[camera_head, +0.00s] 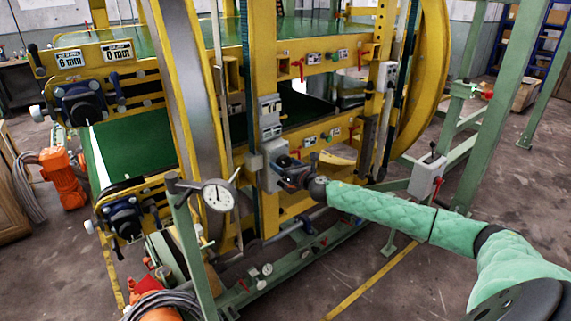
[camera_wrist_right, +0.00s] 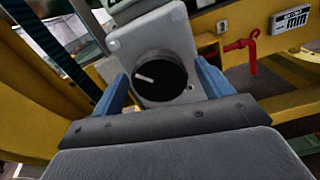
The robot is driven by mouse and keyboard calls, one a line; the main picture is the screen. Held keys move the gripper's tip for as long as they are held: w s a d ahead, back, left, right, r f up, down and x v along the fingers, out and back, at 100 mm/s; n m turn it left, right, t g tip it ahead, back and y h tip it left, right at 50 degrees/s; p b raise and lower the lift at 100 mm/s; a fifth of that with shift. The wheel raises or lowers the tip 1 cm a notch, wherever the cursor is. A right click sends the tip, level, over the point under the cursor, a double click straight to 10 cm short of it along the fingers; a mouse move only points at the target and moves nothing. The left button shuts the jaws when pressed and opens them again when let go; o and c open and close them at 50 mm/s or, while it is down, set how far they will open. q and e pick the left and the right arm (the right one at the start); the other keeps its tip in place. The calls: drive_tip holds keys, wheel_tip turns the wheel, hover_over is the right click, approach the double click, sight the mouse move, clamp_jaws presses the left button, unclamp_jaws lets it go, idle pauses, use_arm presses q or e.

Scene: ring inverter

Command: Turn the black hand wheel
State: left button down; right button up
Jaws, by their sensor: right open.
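A round black knob with a white pointer line, the likely hand wheel (camera_wrist_right: 158,77), sits on a light grey box in the right wrist view. In the head view the grey box (camera_head: 270,178) is mounted on the yellow machine frame, and my gripper mostly hides the knob. My right gripper (camera_head: 285,172) is at the front of this box. In the wrist view its blue fingers (camera_wrist_right: 163,72) are open, one on each side of the knob. I cannot tell whether they touch it. My left gripper is not in view.
A yellow post (camera_head: 262,90) rises behind the box. A red lever (camera_wrist_right: 240,52) is on the yellow beam to the right in the wrist view. A grey switch box (camera_head: 427,177) is on the green frame beyond my arm.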

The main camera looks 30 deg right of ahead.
drive_tip(key=shift+w, duration=0.1)
drive_tip(key=c, duration=1)
drive_tip(key=shift+m, duration=0.3)
